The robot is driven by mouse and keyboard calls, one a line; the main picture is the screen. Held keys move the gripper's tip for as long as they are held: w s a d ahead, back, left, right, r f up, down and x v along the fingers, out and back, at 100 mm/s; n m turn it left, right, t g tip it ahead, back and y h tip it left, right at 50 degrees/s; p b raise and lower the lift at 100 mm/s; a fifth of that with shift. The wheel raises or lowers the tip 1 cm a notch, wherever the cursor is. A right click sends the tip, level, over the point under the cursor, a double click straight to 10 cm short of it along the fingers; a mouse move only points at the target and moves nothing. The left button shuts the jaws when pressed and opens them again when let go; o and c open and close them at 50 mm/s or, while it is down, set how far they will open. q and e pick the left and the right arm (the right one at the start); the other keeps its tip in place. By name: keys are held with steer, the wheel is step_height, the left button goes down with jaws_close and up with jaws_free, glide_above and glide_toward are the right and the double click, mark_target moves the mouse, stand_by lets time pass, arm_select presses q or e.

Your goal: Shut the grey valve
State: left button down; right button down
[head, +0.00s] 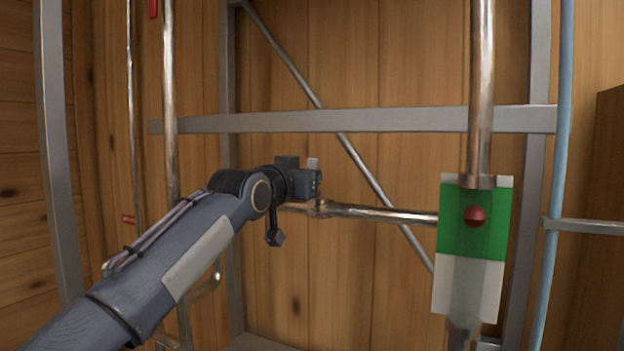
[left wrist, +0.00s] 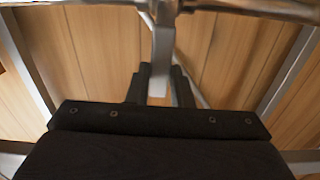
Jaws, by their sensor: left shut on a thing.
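The grey valve sits on a thin horizontal copper-coloured pipe (head: 385,214). Its grey lever (head: 313,163) shows as a small upright tip just above my left gripper (head: 317,183) in the head view. In the left wrist view the lever (left wrist: 162,45) runs from the pipe down between the two dark fingers of my left gripper (left wrist: 161,74), which is shut on it. The gripper and wrist hide most of the lever in the head view, and part of the valve body too. My right gripper is in neither view.
A sight gauge with a green and white plate (head: 489,245) and a red ball (head: 475,216) stands to the right on a vertical pipe. A grey frame rail (head: 370,120) crosses behind, with a diagonal brace. Vertical pipes (head: 170,90) stand at left; a pale blue pipe (head: 558,150) at right.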

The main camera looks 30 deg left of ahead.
arm_select(q)
steer(key=shift+a+f+n, duration=0.1)
steer(key=shift+a+n, duration=0.05)
steer(key=shift+n, duration=0.15)
steer(key=c, duration=1.3)
jaws_free()
steer(key=shift+s, duration=0.1)
steer(key=s+b, duration=0.1)
steer(key=s, duration=0.3)
steer(key=s+b, duration=0.1)
steer(key=s, duration=0.2)
steer(key=shift+s+d+b, duration=0.2)
steer(key=shift+s+b, duration=0.15)
